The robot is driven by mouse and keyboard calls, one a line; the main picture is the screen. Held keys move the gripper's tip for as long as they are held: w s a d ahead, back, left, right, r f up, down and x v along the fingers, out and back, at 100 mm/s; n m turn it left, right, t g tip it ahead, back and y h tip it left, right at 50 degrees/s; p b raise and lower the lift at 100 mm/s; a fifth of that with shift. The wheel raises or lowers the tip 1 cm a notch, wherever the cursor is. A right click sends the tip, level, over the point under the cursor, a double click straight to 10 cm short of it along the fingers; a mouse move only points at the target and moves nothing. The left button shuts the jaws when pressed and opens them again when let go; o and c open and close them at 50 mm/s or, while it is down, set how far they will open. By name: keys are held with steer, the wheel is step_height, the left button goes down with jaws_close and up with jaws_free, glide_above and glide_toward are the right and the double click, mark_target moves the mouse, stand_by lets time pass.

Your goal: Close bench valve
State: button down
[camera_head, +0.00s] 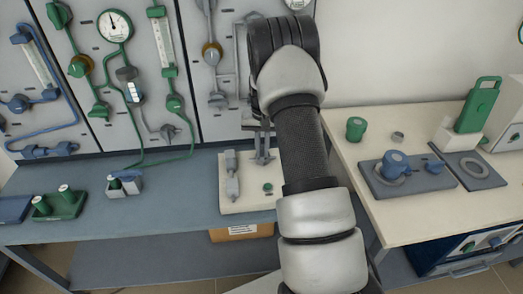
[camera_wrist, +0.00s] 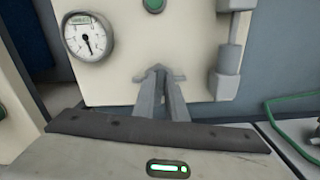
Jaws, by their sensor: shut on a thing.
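The bench valve panel is a cream board (camera_head: 238,203) on the blue-grey bench, and it also fills the top of the wrist view (camera_wrist: 120,88). It carries a grey cylindrical fitting (camera_head: 232,176) on its left in the head view and a green button (camera_head: 268,187). A white dial gauge (camera_wrist: 87,37) shows in the wrist view. My gripper (camera_head: 262,158) reaches down onto the board. In the wrist view its two grey fingers (camera_wrist: 160,74) converge on a small grey part, the valve handle, which they mostly hide. My gripper is shut on it.
Green holders (camera_head: 60,204) stand farther left. A wall panel with gauges (camera_head: 115,26) and pipes rises behind. A cream table (camera_head: 350,150) at right holds a blue valve (camera_head: 397,163) and green items.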

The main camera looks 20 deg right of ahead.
mark_target(263, 153)
steer(key=shift+d+n, duration=0.15)
steer(key=shift+n, duration=0.95)
steer(key=c, duration=1.8)
jaws_free()
steer(key=shift+r, duration=0.15)
step_height(263, 153, up, 17)
steer(key=p, duration=0.1)
steer(key=shift+p, duration=0.35)
steer(key=shift+r, duration=0.1)
